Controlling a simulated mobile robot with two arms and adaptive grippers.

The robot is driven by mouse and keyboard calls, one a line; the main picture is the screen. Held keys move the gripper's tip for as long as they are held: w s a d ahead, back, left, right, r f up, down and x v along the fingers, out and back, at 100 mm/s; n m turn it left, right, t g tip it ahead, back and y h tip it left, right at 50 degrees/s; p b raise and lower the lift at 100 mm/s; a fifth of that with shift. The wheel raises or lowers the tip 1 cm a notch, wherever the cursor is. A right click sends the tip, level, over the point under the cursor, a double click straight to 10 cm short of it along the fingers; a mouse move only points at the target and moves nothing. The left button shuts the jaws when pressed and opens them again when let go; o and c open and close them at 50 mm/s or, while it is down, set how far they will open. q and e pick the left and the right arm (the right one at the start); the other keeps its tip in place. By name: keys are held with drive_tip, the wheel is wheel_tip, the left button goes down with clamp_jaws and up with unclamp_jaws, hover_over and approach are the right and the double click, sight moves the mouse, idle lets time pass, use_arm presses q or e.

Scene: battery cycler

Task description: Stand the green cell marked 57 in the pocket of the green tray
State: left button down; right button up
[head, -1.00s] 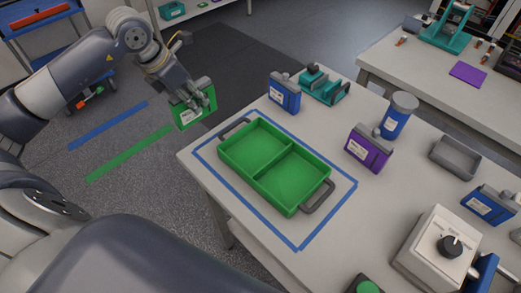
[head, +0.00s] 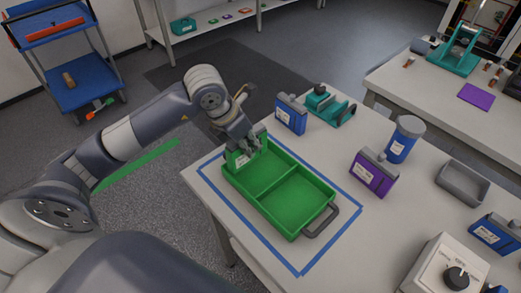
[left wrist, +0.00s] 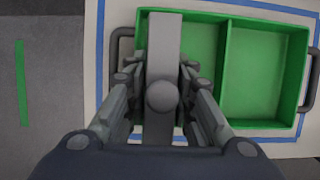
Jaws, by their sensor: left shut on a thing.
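The green cell (head: 239,161) has a white label, too small to read, and a grey top. My left gripper (head: 246,142) is shut on its top and holds it upright at the far-left end of the green tray (head: 260,211). The tray has two pockets split by a divider; the cell is over or in the left one. Whether its base touches the tray floor, I cannot tell. In the left wrist view the cell's grey top (left wrist: 164,45) sits between the fingers (left wrist: 162,80), hiding part of the left pocket. My right gripper is not in view.
Blue tape frames the tray on the bench. Behind it stand a blue cell (head: 291,115) and a teal fixture (head: 328,107). To the right are a purple cell (head: 372,175), a blue canister (head: 404,140), a grey tray (head: 463,182) and a dial box (head: 436,262).

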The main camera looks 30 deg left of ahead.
use_arm(q)
drive_tip(key=d+f+p, duration=0.2)
drive_tip(key=d+f, duration=0.1)
drive_tip(key=shift+w+d+f, duration=0.1)
drive_tip(key=shift+d+f, duration=0.2)
drive_tip(key=shift+f, duration=0.05)
drive_tip(key=c, duration=1.4)
unclamp_jaws()
drive_tip(key=shift+f, duration=0.15)
drive_tip(key=shift+o, duration=0.2)
